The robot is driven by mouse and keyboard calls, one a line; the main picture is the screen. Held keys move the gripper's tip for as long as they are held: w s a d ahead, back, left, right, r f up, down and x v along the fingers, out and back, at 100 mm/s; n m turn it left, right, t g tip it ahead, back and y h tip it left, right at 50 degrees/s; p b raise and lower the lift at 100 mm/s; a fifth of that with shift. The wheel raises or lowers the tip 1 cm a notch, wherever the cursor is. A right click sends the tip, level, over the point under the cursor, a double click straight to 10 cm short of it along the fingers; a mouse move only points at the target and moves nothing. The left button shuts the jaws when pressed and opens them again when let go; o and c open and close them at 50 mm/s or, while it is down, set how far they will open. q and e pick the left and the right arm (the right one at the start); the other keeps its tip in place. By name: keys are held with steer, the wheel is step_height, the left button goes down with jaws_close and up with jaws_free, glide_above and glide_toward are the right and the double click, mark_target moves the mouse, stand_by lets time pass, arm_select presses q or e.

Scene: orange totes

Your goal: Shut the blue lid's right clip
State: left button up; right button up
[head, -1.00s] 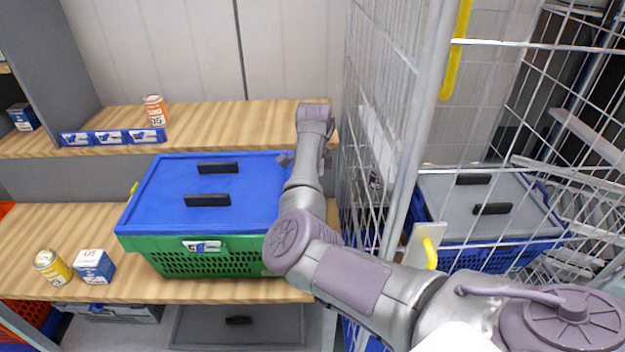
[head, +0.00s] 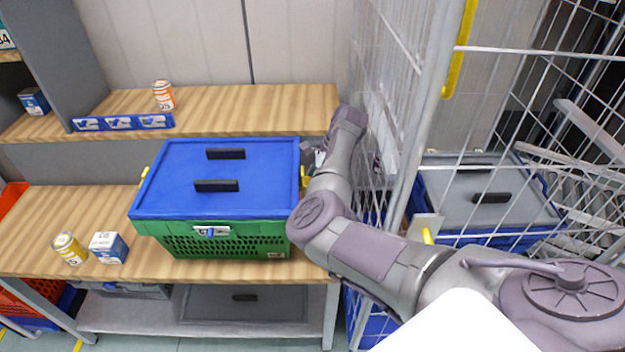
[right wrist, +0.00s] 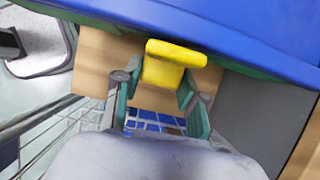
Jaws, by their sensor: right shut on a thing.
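The blue lid (head: 262,169) lies flat on a green tote (head: 232,240) on the wooden shelf. Its yellow right clip (head: 304,177) shows at the tote's right side, partly behind my arm. My right gripper (head: 316,158) is beside that side, its fingers mostly hidden in the head view. In the right wrist view, the yellow clip (right wrist: 172,56) sticks out below the blue lid's edge (right wrist: 245,40). My right gripper's fingers (right wrist: 158,90) are on both sides of the clip, shut on it. My left gripper is not in view.
A wire cage (head: 408,150) stands close on the right, leaving a narrow gap beside the tote. A yellow can (head: 68,248) and a blue-white box (head: 109,247) stand left of the tote. An orange can (head: 164,95) stands on the upper shelf.

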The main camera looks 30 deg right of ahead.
steer(key=o, duration=1.2)
steer(key=shift+c, duration=0.2)
steer(key=shift+r, duration=0.1)
step_height(320, 180, up, 10)
steer(key=shift+f, duration=0.1)
